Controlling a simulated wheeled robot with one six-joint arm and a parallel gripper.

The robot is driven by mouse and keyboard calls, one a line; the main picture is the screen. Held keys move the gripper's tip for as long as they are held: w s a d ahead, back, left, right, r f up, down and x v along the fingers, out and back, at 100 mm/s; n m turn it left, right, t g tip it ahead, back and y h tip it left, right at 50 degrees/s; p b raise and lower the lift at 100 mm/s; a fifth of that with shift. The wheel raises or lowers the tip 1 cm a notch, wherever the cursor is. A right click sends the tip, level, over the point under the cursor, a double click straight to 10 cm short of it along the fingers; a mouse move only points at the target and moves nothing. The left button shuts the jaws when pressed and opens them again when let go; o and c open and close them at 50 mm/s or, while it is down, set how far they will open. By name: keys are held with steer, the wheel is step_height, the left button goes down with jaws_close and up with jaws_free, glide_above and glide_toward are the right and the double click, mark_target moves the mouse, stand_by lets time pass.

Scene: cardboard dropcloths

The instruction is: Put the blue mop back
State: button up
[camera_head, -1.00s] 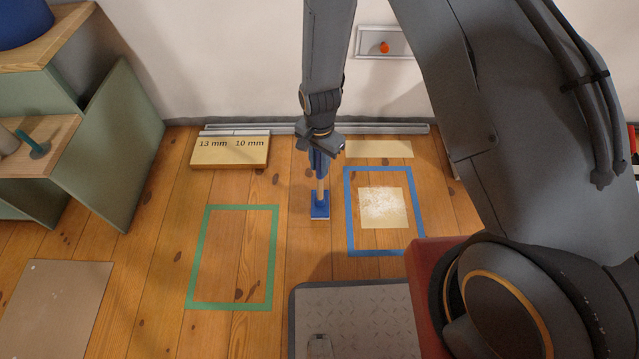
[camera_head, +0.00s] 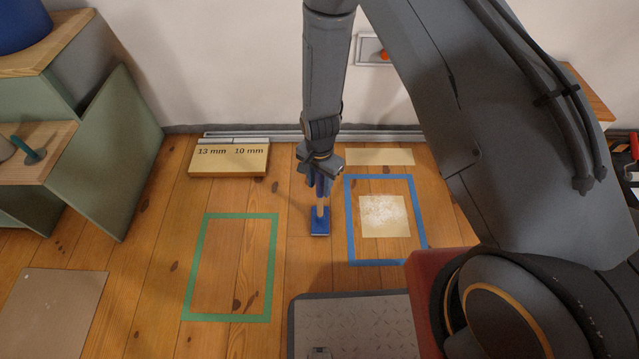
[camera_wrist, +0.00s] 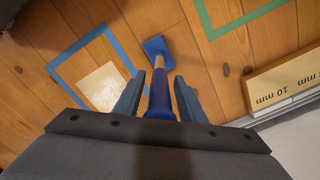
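The blue mop (camera_head: 320,226) is upright just left of the blue tape rectangle (camera_head: 349,215), with its flat blue head down and a pale lower shaft. I cannot tell whether the head touches the floor. My gripper (camera_head: 318,172) is above it, with a finger on each side of the mop's blue upper handle. In the wrist view my gripper (camera_wrist: 160,82) appears shut on the handle, which runs between the fingers. The mop's head (camera_wrist: 157,50) shows beyond the fingertips, near a corner of the blue tape.
A green tape rectangle (camera_head: 192,270) lies to the left, and a block marked 13 mm and 10 mm (camera_head: 228,163) is by the wall. A sanded pale patch (camera_head: 384,216) lies inside the blue tape. Green shelving (camera_head: 105,150) stands at left.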

steer(key=shift+r, duration=0.1)
step_height(320, 180, up, 12)
steer(key=p, duration=0.3)
steer(key=shift+r+p, duration=0.15)
steer(key=shift+p, duration=0.25)
steer(key=s+a+r+n, duration=0.1)
steer(key=s+r+n, duration=0.25)
steer(key=r, duration=0.65)
steer(key=s+a+r+n, duration=0.1)
steer(key=s+r+n, duration=0.3)
steer(key=r, duration=0.5)
steer(key=s+d+r+n, duration=0.2)
steer(key=s+r+n, duration=0.4)
steer(key=s+r, duration=0.4)
steer(key=s, duration=0.4)
steer(key=shift+s+d+r+y, duration=0.2)
steer(key=shift+d+r+y, duration=0.1)
steer(key=shift+d+r, duration=0.1)
steer(key=d+r+m+p, duration=0.5)
steer(key=d+r+p, duration=1.1)
steer(key=p, duration=0.9)
step_height(320, 180, up, 5)
steer(key=shift+s+d+f+m, duration=0.15)
steer(key=shift+s+m, duration=0.2)
steer(key=shift+s, duration=0.05)
